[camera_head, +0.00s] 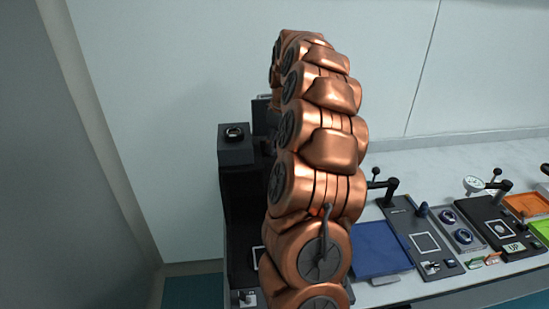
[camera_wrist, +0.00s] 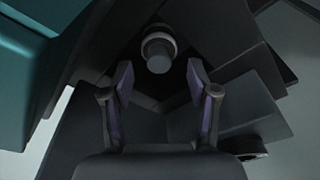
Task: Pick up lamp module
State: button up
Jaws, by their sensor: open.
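In the wrist view my gripper (camera_wrist: 160,75) is open, with its two fingers apart and nothing between the tips. Just beyond the tips is a short grey cylinder with a paler collar (camera_wrist: 158,52), set against dark flat surfaces; it may be the lamp module, but I cannot tell for sure. In the head view my copper arm covers the middle, and my gripper is hidden behind it. A dark box with a round ring on top (camera_head: 235,147) stands left of the arm.
A dark stand (camera_head: 240,200) lies left of and behind my arm. To the right, a pale table (camera_head: 440,160) carries a blue pad (camera_head: 378,250), a dark panel with a white square outline (camera_head: 425,242), and other fixtures. The pale wall (camera_head: 170,90) is close behind.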

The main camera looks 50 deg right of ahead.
aim_at(275, 150)
jog(key=shift+w+f+p, duration=0.2)
jog(key=shift+f+p, duration=0.25)
jog(key=shift+f, duration=0.55)
jog(key=shift+w+f+p, duration=0.2)
jog(key=shift+f+p, duration=0.2)
jog(key=shift+f, duration=0.55)
grip_shut()
